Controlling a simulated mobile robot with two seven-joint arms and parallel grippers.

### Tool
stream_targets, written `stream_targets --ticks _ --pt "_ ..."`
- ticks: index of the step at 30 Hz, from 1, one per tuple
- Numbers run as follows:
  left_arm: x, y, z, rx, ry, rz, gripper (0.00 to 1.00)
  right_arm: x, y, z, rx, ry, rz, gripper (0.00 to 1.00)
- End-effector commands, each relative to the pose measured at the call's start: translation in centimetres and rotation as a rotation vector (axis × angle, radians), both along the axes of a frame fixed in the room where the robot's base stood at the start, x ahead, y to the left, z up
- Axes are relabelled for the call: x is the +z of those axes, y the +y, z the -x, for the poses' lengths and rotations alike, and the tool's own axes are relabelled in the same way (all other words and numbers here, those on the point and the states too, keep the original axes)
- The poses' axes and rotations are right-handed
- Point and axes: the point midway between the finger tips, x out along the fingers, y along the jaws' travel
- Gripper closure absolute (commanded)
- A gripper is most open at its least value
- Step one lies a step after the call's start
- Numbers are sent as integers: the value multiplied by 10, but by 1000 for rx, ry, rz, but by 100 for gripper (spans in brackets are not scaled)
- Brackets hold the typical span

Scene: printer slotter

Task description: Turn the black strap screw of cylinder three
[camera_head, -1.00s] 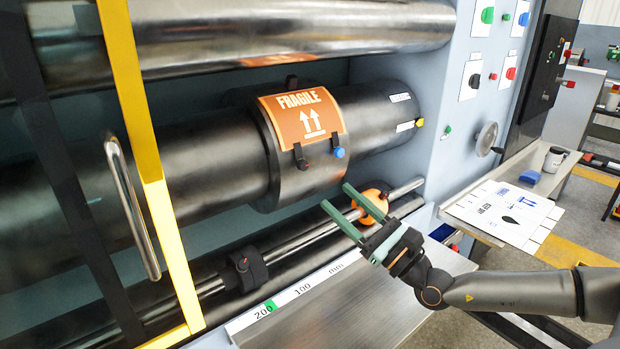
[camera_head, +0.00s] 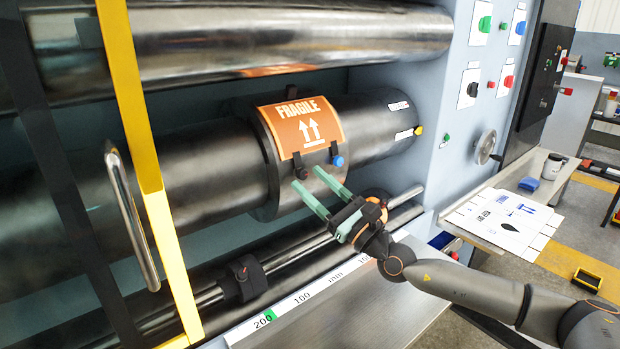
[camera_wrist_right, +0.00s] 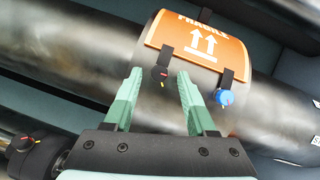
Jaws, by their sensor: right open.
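The black cylinder (camera_head: 200,170) carries a wider sleeve with an orange FRAGILE plate (camera_head: 300,127). Two straps come down from the plate's lower edge. The left one ends in a black screw (camera_head: 301,173) and the right one in a blue screw (camera_head: 337,161). My right gripper (camera_head: 308,182), with green fingers, is open and empty just below the screws. In the right wrist view the black screw (camera_wrist_right: 159,74) lies just beyond and between the open fingertips, apart from them as far as I can tell. The blue screw (camera_wrist_right: 223,97) is right of the right finger. My left gripper is out of view.
A yellow guard bar (camera_head: 143,120) with a metal handle (camera_head: 132,218) stands at left. Below runs a rod with a black clamp (camera_head: 243,278) above a millimetre scale (camera_head: 310,295).

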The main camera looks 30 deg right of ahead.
Motion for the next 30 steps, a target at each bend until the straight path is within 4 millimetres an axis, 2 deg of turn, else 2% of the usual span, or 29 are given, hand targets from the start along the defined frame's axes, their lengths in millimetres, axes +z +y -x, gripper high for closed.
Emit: stream_targets --ticks 6,15,30 --pt "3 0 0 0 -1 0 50 4 3 -9 1 0 -1 44" --pt "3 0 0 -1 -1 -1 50 3 3 -9 2 2 0 45" --pt "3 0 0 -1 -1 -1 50 4 3 -9 2 0 1 100"
